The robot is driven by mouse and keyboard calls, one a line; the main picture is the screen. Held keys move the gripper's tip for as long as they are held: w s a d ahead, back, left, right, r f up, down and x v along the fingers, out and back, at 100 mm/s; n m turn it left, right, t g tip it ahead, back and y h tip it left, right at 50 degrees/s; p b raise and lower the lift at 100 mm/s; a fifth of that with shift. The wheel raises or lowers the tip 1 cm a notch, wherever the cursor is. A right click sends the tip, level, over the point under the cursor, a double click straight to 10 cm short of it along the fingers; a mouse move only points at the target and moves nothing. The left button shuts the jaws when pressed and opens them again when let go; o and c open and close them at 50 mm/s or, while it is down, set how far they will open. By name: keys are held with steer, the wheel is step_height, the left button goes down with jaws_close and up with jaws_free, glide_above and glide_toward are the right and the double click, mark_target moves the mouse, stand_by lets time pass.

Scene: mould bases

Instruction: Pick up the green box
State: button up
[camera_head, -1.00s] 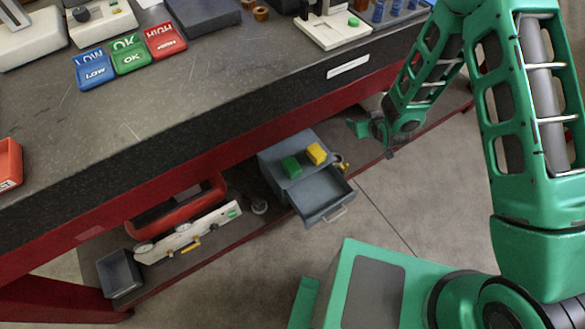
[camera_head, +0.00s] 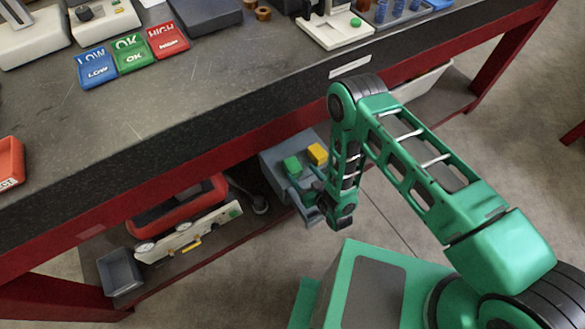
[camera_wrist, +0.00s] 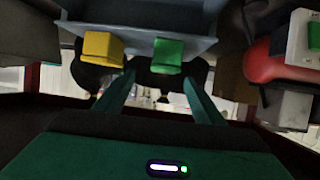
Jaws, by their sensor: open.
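The green box (camera_head: 292,167) is a small block on top of the grey drawer cabinet (camera_head: 272,171) on the low shelf. In the wrist view the green box (camera_wrist: 168,56) is ahead of my gripper (camera_wrist: 152,85), between its two fingers and nearer the right one. My gripper (camera_head: 312,190) is open and empty in front of the cabinet, close to the green box. The box seems to lie beyond the fingertips, but I cannot tell the exact gap. My arm hides the cabinet's open drawer in part.
A yellow block (camera_head: 317,153) sits right beside the green box; it also shows in the wrist view (camera_wrist: 103,48). The dark worktop (camera_head: 200,95) overhangs the shelf. A red toolbox (camera_head: 178,208) and a grey bin (camera_head: 119,271) stand to the left. The floor in front is clear.

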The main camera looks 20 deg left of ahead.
mark_target(293, 165)
steer(key=x, duration=0.3)
steer(key=shift+s+a+x, duration=0.1)
steer(key=shift+a+x, duration=0.05)
steer(key=shift+x, duration=1.15)
steer(key=shift+s+a+x, duration=0.1)
steer(key=shift+s+x, duration=0.05)
steer(key=shift+x, duration=1.15)
steer(key=c, duration=1.3)
